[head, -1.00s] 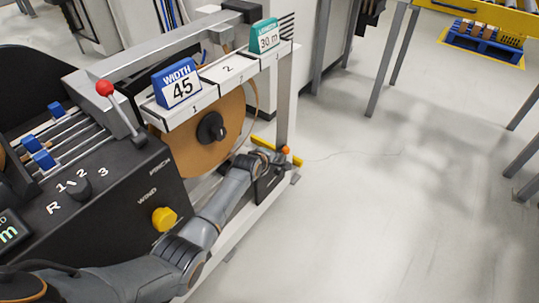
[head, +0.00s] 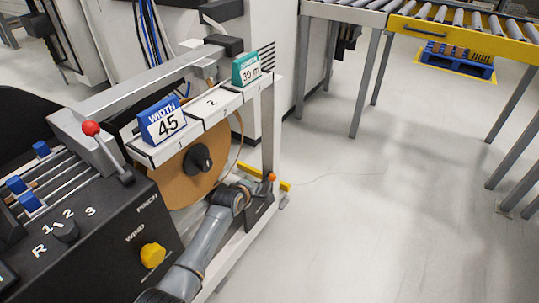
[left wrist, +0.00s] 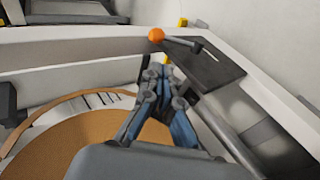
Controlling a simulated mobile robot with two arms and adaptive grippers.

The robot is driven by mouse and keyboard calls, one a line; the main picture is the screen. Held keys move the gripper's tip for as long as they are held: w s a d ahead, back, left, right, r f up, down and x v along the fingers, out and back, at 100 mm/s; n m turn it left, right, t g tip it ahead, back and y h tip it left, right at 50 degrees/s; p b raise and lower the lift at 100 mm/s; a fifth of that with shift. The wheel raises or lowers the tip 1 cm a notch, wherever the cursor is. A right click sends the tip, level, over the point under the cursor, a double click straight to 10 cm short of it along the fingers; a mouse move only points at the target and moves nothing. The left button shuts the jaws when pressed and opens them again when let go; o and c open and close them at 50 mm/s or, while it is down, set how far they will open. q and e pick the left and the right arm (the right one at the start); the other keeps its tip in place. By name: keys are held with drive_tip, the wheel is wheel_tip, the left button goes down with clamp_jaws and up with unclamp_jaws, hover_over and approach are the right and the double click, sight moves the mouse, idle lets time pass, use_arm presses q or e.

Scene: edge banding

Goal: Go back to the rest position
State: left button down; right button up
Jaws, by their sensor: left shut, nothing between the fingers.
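My left arm reaches up from the bottom of the head view. Its gripper (head: 246,190) is beside the front of the machine frame, near a small orange knob (head: 271,177) and a dark plate (head: 259,208). In the left wrist view the gripper (left wrist: 158,72) is shut with nothing between its fingers. The orange knob (left wrist: 156,35) shows just beyond the fingertips; I cannot tell whether they touch it. My right gripper is in neither view.
A brown roll (head: 185,187) sits on the machine beside my arm. A control panel (head: 95,235) with a red-knobbed lever (head: 91,128) stands at left. WIDTH 45 (head: 163,121) and 30 m (head: 246,68) signs stand on the rail. Floor (head: 390,220) at right is open, before a roller conveyor (head: 465,30).

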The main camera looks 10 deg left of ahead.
use_arm(q)
drive_tip(key=s+f+m+g, duration=0.2)
drive_tip(key=s+f+m, duration=0.3)
drive_tip(key=s, duration=0.4)
drive_tip(key=s+f+m+g, duration=0.1)
drive_tip(key=s+f+m, duration=0.1)
drive_tip(key=s+f, duration=0.6)
drive_tip(key=s+a+f+m+g+p, duration=0.1)
drive_tip(key=s+p, duration=0.4)
drive_tip(key=s, duration=0.9)
drive_tip(key=s+a+f+m+g+y+p, duration=0.1)
drive_tip(key=s+f+m+g+p, duration=0.2)
drive_tip(key=s, duration=1.2)
drive_tip(key=s+a+f+m+g+p, duration=0.2)
drive_tip(key=s+m+p, duration=0.4)
drive_tip(key=s, duration=0.9)
drive_tip(key=f+p, duration=0.1)
drive_tip(key=p, duration=0.2)
drive_tip(key=shift+f+g+y, duration=0.3)
drive_tip(key=shift+f, duration=0.05)
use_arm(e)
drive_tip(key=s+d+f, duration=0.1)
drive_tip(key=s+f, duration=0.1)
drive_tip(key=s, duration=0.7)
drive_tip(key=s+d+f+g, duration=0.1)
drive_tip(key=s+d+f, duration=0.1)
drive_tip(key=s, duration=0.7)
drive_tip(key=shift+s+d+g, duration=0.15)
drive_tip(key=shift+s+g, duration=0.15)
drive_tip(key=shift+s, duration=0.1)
